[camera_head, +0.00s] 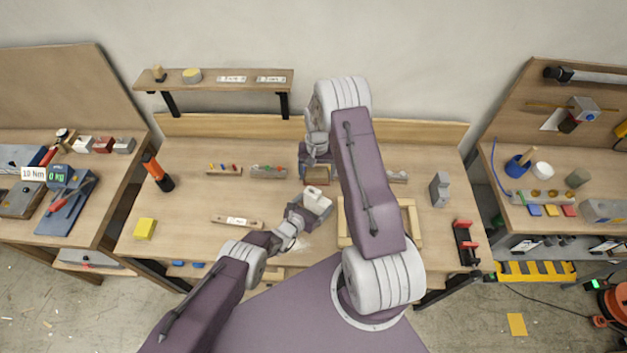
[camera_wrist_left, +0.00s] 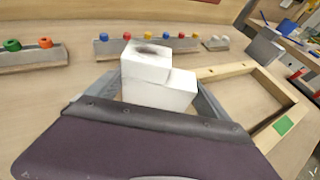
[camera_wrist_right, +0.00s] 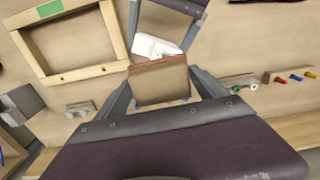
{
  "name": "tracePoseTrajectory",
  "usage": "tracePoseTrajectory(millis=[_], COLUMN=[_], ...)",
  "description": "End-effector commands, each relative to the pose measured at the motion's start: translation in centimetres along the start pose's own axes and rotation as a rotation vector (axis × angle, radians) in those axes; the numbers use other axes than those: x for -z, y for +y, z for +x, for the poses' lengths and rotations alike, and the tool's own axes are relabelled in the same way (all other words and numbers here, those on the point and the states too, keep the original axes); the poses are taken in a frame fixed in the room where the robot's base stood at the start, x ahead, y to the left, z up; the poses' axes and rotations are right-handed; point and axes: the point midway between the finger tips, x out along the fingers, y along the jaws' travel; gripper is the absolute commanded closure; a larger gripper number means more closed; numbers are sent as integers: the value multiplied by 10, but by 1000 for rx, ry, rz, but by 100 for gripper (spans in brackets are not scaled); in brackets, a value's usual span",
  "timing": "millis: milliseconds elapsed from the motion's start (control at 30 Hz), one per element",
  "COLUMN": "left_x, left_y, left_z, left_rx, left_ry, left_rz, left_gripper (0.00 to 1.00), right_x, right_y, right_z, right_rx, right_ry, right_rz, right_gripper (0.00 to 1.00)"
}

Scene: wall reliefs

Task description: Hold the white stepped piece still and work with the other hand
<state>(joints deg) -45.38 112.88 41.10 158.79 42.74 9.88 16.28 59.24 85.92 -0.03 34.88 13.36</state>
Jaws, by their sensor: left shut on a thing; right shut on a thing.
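The white stepped piece (camera_head: 316,201) is held over the front middle of the bench. My left gripper (camera_head: 303,214) is shut on it; in the left wrist view its white steps (camera_wrist_left: 160,90) stand between the fingers, with a dark smudge on the top face. My right gripper (camera_head: 316,163) is shut on a brown block with a reddish edge (camera_wrist_right: 158,83). That block is behind the white piece in the head view. The white piece also shows just beyond the block in the right wrist view (camera_wrist_right: 152,46); I cannot tell whether they touch.
An open wooden frame (camera_head: 413,222) lies right of the white piece, partly under my right arm. Racks with coloured pegs (camera_head: 224,169) stand at the back. A yellow block (camera_head: 145,228), an orange-black tool (camera_head: 157,171) and a labelled wooden bar (camera_head: 237,221) lie left. A shelf (camera_head: 214,80) hangs behind.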

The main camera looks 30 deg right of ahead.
Motion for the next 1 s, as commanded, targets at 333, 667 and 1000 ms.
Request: tracePoseTrajectory(millis=[333, 667, 1000], left_x=[0, 0, 0], left_y=[0, 0, 0], left_z=[0, 0, 0], left_rx=[0, 0, 0], left_ry=[0, -1, -1], left_rz=[0, 0, 0], left_gripper=[58, 58, 58], right_x=[0, 0, 0], right_y=[0, -1, -1], right_z=[26, 44, 44], right_rx=[0, 0, 0], right_ry=[0, 1, 2], right_rz=[-1, -1, -1], right_gripper=[62, 62, 62])
